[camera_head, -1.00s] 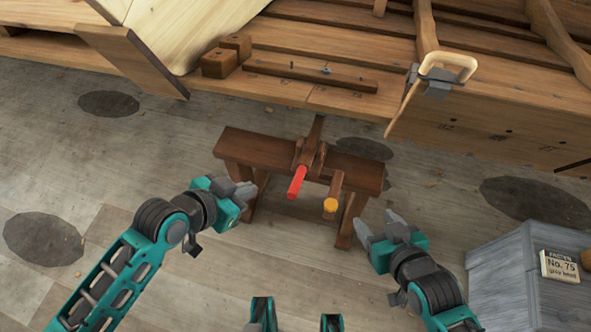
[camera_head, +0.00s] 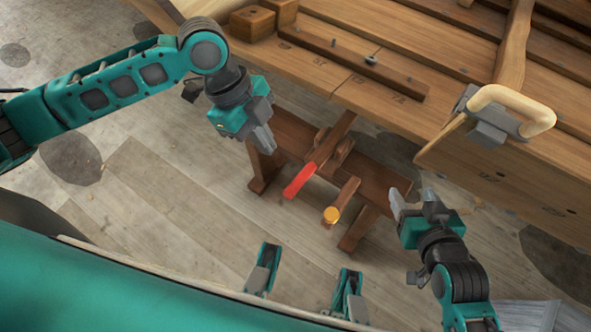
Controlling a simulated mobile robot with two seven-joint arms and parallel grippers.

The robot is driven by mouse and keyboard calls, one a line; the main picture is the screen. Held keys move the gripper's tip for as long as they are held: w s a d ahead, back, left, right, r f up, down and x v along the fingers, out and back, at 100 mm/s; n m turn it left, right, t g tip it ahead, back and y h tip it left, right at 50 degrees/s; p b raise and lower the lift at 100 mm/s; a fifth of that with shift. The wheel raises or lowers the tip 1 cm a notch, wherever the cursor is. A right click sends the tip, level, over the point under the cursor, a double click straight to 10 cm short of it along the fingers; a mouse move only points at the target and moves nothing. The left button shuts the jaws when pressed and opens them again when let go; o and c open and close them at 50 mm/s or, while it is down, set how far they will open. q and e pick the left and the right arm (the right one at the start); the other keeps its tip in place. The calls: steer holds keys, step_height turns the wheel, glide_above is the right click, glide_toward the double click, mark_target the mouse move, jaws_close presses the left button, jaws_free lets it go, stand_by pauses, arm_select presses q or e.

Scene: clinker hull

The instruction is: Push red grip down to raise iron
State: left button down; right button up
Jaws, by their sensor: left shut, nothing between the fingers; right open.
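The red grip (camera_head: 299,181) is the near end of a wooden lever on a small brown bench (camera_head: 284,134). The lever slopes from the grip up toward the hull plank. A second, shorter bar with a yellow-orange end (camera_head: 331,215) sits to its right. My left gripper (camera_head: 265,140) is shut and empty, above the bench's left end, up and left of the red grip and apart from it. My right gripper (camera_head: 415,199) is open and empty near the bench's right end. I cannot pick out the iron with certainty; a grey metal piece (camera_head: 491,128) sits at the looped wooden handle on the hull's edge.
The planked hull (camera_head: 400,60) fills the top and right, its edge close behind the bench. A wooden strip (camera_head: 352,62) and wood blocks (camera_head: 262,20) lie on it. Bare floor (camera_head: 160,210) is free left of the bench.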

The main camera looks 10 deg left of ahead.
arm_select(q)
steer(key=shift+w+a+r+m+g, duration=0.15)
steer(key=shift+a+r+m+g, duration=0.05)
steer(key=shift+a+m+g, duration=0.1)
arm_select(e)
steer(key=shift+w+d, duration=0.15)
steer(key=shift+w, duration=0.3)
steer(key=shift+s, duration=0.1)
arm_select(q)
steer(key=b, duration=0.4)
glide_toward(286, 192)
steer(key=x, duration=0.5)
steer(key=shift+d+f, duration=0.15)
steer(key=shift+d, duration=0.15)
steer(key=shift+f, duration=0.3)
steer(key=shift+d+f, duration=0.1)
steer(key=shift+f, duration=0.2)
arm_select(e)
steer(key=f, duration=0.3)
steer(key=shift+a, duration=0.3)
